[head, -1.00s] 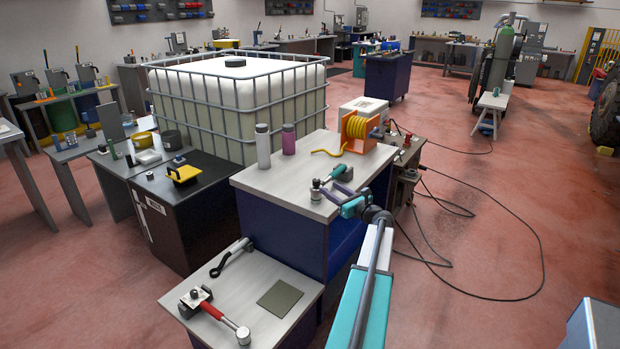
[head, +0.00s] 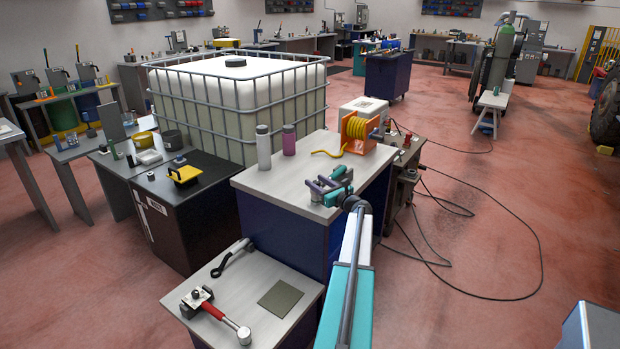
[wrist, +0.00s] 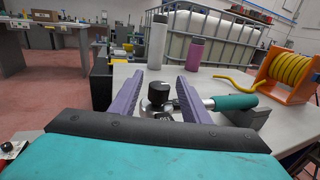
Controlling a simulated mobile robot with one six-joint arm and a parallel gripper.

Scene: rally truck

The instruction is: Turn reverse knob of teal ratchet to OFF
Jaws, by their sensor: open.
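The teal ratchet (wrist: 235,102) lies on the light worktop in the wrist view, its teal handle pointing right. Its round metal head carries a black reverse knob (wrist: 158,93), which stands upright. Markings beside the knob are too small to read. My gripper (wrist: 155,85) is open, with one purple finger to the left of the knob and one to the right, and a gap shows on both sides. The right finger crosses in front of part of the ratchet's shaft. In the head view my gripper (head: 322,185) is over the worktop's front right corner and partly covers the ratchet.
A grey block (wrist: 247,117) sits by the ratchet handle. A white bottle (head: 263,147), a pink bottle (head: 289,140) and an orange reel with yellow hose (head: 358,134) stand farther back on the worktop (head: 285,180). A lower table (head: 225,310) holds tools in front.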

